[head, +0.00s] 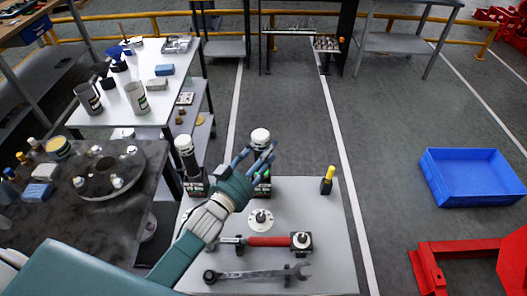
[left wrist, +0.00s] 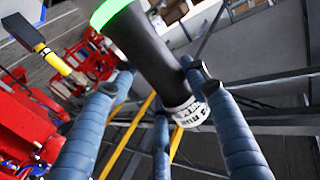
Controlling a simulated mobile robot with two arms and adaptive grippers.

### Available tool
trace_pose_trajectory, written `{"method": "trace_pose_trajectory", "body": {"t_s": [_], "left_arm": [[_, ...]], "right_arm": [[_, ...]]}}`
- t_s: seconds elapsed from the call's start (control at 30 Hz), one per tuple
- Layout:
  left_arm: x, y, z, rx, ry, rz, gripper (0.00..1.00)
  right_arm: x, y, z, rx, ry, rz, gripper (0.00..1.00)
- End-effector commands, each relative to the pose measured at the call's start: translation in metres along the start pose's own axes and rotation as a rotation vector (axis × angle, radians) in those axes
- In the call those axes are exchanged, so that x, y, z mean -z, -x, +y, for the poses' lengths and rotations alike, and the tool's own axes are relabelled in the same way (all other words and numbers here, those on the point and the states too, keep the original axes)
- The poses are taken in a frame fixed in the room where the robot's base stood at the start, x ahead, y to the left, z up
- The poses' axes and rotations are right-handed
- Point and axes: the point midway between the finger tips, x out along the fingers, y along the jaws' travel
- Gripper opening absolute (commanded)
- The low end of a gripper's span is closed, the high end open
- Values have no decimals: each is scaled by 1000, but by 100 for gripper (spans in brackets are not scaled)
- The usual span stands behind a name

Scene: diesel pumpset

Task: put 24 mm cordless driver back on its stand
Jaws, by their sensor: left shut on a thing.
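My left gripper (head: 256,160) reaches over the grey table from the lower left, its blue fingers closed around a black cordless driver (head: 261,137) with a white cap. The driver looks upright, with green at its lower part. In the left wrist view the black driver (left wrist: 150,50) passes between the fingers, with a bright green ring and a white lettered band that I cannot read surely. The hand hides most of its lower body, so I cannot tell whether it touches a stand. A similar driver (head: 185,150) stands on a black base to the left.
A white round flange (head: 260,220), a red-handled wrench (head: 266,240) and a spanner (head: 258,273) lie on the grey table (head: 335,225). A yellow-topped tool (head: 327,180) stands at its right. A blue crate (head: 470,177) is on the floor at right.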

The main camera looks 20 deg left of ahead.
Motion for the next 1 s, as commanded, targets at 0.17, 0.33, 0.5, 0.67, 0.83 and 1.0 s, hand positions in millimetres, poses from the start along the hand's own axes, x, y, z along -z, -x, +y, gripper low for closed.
{"method": "trace_pose_trajectory", "body": {"t_s": [0.17,0.33,0.5,0.67,0.83,1.0], "left_arm": [[0,-1,0,0,-1,8,0],[-3,-1,0,0,-1,8,0],[-6,-1,1,0,-1,8,0],[-10,-1,1,0,-1,7,0],[-13,-1,1,0,-1,7,0],[-16,-1,1,0,-1,7,0]], "right_arm": [[0,-2,0,0,0,0,44],[-1,-5,0,0,0,0,44],[-1,-7,0,0,0,0,44],[-1,-9,1,-1,1,0,44],[-2,-11,2,-2,1,-1,44],[-2,-14,2,-3,2,-1,44]]}}
